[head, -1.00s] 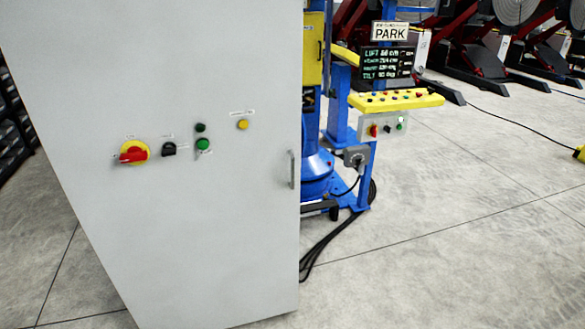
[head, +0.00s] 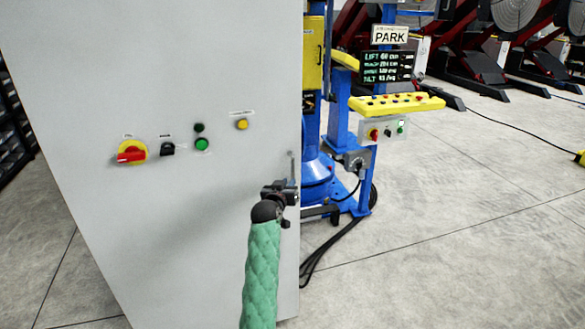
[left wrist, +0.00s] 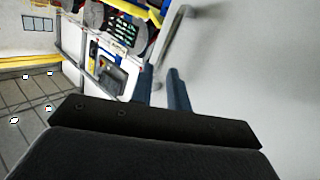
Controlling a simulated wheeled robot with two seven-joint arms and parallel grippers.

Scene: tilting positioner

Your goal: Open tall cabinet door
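The tall grey cabinet door (head: 220,230) is shut and fills the left half of the head view. Its vertical metal handle (head: 290,165) is near the door's right edge; my gripper hides its lower part. My left gripper (head: 290,185), on a green-sleeved arm, is at the handle's lower part. In the left wrist view the two dark fingers (left wrist: 160,88) stand apart, and the handle (left wrist: 176,38) runs just past their tips, with one end lying in line with the gap. I cannot tell whether they touch it. My right gripper is not in view.
A red-yellow rotary switch (head: 131,152) and several buttons are on the door. Right of the cabinet stand a blue positioner column (head: 312,130), a yellow control panel (head: 395,104) and black cables (head: 325,250). Open concrete floor (head: 450,250) lies to the right.

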